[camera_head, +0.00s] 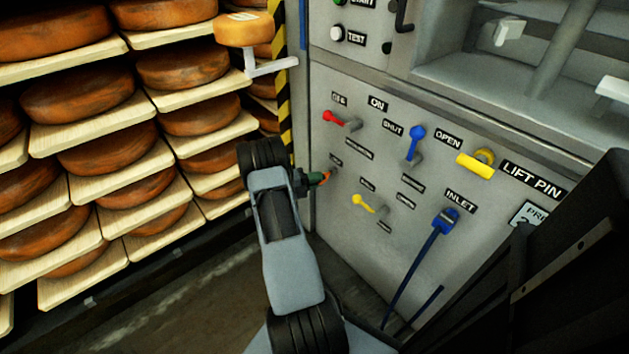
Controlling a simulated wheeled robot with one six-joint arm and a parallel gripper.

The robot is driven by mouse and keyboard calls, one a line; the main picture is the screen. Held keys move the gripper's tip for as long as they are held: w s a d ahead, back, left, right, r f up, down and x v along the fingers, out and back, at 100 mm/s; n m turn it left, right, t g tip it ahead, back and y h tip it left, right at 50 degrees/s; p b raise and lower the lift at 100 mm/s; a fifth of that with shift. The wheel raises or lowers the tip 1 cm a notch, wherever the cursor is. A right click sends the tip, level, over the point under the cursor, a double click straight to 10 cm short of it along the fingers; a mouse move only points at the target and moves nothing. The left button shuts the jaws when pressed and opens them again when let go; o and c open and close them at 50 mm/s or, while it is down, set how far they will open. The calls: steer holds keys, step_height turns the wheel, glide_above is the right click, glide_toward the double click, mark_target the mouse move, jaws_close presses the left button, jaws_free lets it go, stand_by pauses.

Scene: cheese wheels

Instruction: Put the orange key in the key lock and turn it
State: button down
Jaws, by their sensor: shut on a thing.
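My gripper (317,178) is at the lower left of the grey panel, with its tip very close to the panel face. It is shut on the orange key (327,176), of which only a small orange piece shows at the fingertips. A small light-coloured fitting, perhaps the key lock, shows just beyond the key (333,171). It is too small and too covered to tell whether the key is inside it or only in front of it, or how it is turned.
The grey panel (310,215) carries a red lever (337,119), a blue lever (416,146), yellow handles (475,163) and a blue inlet plug with a hose (437,232). Cheese wheels on wooden boards (90,215) fill the left. A striped post (282,110) stands between.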

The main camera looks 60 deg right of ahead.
steer(key=shift+s+d, duration=0.2)
steer(key=shift+d, duration=0.3)
steer(key=shift+s+d, duration=0.15)
steer(key=shift+d, duration=0.35)
steer(key=c, duration=1)
jaws_free()
steer(key=p+v, duration=0.2)
steer(key=v, duration=1.2)
steer(key=shift+p, duration=0.4)
steer(key=shift+r, duration=0.1)
